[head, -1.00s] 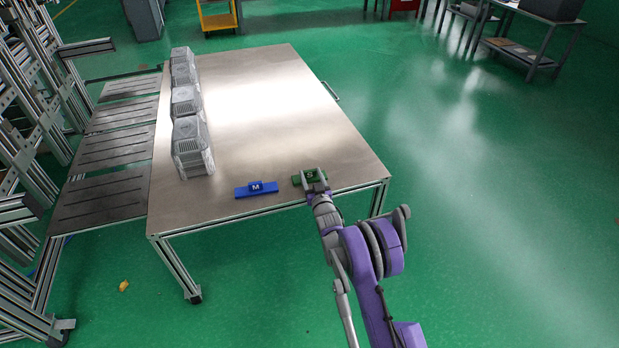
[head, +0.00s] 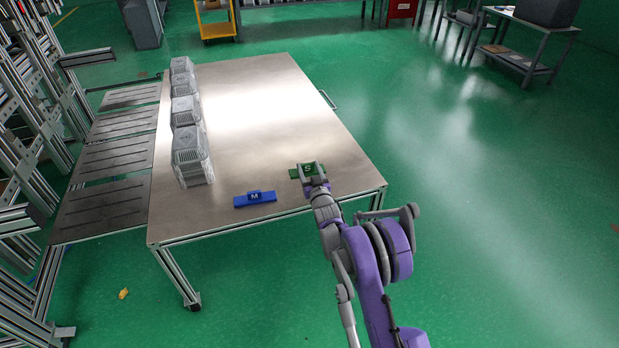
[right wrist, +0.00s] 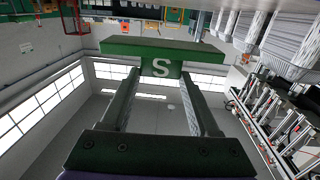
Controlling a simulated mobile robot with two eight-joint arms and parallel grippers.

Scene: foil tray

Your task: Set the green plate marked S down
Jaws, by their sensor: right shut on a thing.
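The green plate marked S (head: 308,169) is held by its raised tab between the two fingers of my right gripper (head: 309,177), near the table's front right. In the right wrist view the plate (right wrist: 120,46) is a green bar with a white S on the tab, and the gripper's fingers (right wrist: 160,74) close on the tab from both sides. The plate looks raised over the table, but its exact height cannot be told. My left gripper is not in view.
A blue plate marked M (head: 240,202) lies on the metal table (head: 260,110) left of the green plate, near the front edge. A row of grey, basket-like items (head: 191,165) stands along the table's left side. The middle of the table is clear.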

